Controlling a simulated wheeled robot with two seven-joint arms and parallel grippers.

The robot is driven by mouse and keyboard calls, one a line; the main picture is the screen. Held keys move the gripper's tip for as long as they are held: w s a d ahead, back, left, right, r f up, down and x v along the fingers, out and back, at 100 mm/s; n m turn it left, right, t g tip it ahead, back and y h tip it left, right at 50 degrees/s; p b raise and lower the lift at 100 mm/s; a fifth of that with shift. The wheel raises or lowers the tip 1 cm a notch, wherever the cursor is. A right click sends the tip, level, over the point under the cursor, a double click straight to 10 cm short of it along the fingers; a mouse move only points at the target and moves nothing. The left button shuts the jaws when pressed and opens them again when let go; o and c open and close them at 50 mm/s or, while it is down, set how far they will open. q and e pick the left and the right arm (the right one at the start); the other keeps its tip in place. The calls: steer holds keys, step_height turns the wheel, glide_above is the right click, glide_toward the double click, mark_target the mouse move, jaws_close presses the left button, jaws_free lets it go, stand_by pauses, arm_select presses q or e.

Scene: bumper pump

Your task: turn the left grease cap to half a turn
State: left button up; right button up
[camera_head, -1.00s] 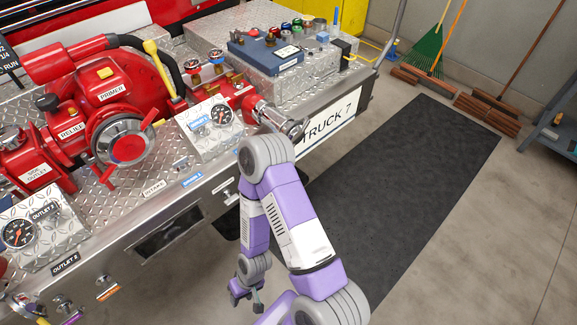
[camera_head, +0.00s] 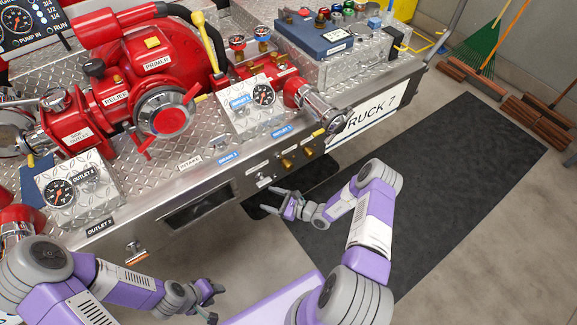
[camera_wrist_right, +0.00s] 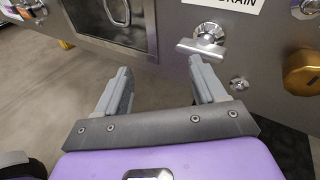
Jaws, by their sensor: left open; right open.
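Two brass grease caps sit on the bumper's front panel. The left grease cap (camera_head: 287,163) is left of the other brass cap (camera_head: 308,151). A brass cap, seemingly the left one, shows at the right edge of the right wrist view (camera_wrist_right: 303,72), partly cut off. My right gripper (camera_head: 282,203) is open and empty, below and in front of the panel, apart from the caps. In the right wrist view its fingers (camera_wrist_right: 158,80) point toward the panel, left of the cap. My left gripper (camera_head: 216,300) is open and empty, low in front of the bumper.
A silver T-handle drain (camera_wrist_right: 205,42) sits on the panel left of the brass cap. A framed window (camera_head: 197,205) is farther left. The red pump (camera_head: 150,70) and gauge boxes stand on the bumper top. The dark floor mat (camera_head: 450,190) is clear on the right.

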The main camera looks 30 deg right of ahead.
mark_target(290, 168)
steer(key=w+d+m+t+h, duration=0.1)
steer(key=d+m+h, duration=0.1)
steer(key=d, duration=0.2)
steer(key=d+m+t+h, duration=0.1)
steer(key=d+t+h, duration=0.1)
steer(key=d, duration=0.3)
steer(key=w+d+m+t+h, duration=0.1)
steer(key=d+m+h, duration=0.1)
steer(key=d+h, duration=0.1)
steer(key=shift+w+d+m+t, duration=0.15)
steer(key=shift+w+d+t, duration=0.05)
steer(key=shift+d, duration=0.2)
steer(key=shift+w+d+m+t, duration=0.15)
steer(key=shift+d+t, duration=0.05)
steer(key=shift+d, duration=0.15)
steer(key=w, duration=0.2)
steer(key=w+b, duration=0.1)
steer(key=w, duration=0.3)
steer(key=shift+a+b, duration=0.3)
steer(key=shift+b, duration=0.1)
steer(key=shift+w+r, duration=0.1)
steer(key=shift+w, duration=0.45)
steer(key=c, duration=1)
steer(key=shift+c, duration=0.2)
steer(key=shift+m+h, duration=0.3)
steer(key=shift+m, duration=0.2)
